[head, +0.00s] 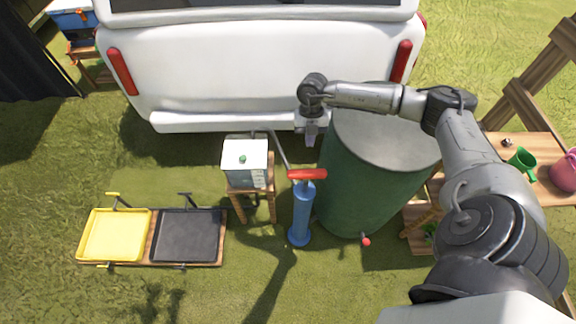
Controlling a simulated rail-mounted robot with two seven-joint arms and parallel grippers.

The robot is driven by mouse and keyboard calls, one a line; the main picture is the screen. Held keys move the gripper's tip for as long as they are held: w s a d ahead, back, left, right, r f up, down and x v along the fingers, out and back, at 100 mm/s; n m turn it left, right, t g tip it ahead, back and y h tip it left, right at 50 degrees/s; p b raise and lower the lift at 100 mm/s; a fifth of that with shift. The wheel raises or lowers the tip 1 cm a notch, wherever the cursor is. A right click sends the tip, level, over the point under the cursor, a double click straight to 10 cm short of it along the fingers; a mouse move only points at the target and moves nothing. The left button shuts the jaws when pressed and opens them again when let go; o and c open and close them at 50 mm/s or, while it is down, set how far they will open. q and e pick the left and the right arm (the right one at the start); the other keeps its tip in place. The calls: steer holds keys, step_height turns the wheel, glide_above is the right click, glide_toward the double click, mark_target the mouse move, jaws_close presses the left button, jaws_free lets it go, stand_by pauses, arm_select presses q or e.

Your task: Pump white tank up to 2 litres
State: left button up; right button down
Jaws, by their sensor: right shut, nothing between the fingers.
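The white tank (245,160) stands on a small wooden stool (258,195) in the middle of the view. A green knob shows on its top, and its front side shows a scale too small to read. A blue pump (302,215) with a red handle (307,174) stands upright on the grass just right of it. A grey tube runs from behind the tank toward the pump. My right gripper (311,138) is shut and empty, above and beyond the red handle and apart from it, by the rim of the green barrel. My left gripper is not in view.
A large green barrel (360,180) with a grey lid stands right of the pump. A white vehicle (260,70) is behind. Yellow (115,236) and black trays (188,236) lie at left. The front grass is clear.

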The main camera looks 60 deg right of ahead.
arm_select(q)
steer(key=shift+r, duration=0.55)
arm_select(e)
step_height(320, 180, up, 3)
steer(key=shift+d, duration=0.1)
steer(key=b, duration=0.2)
glide_toward(308, 172)
steer(key=x, duration=0.5)
steer(key=shift+s+a, duration=0.2)
steer(key=shift+a, duration=0.05)
steer(key=shift+f, duration=0.85)
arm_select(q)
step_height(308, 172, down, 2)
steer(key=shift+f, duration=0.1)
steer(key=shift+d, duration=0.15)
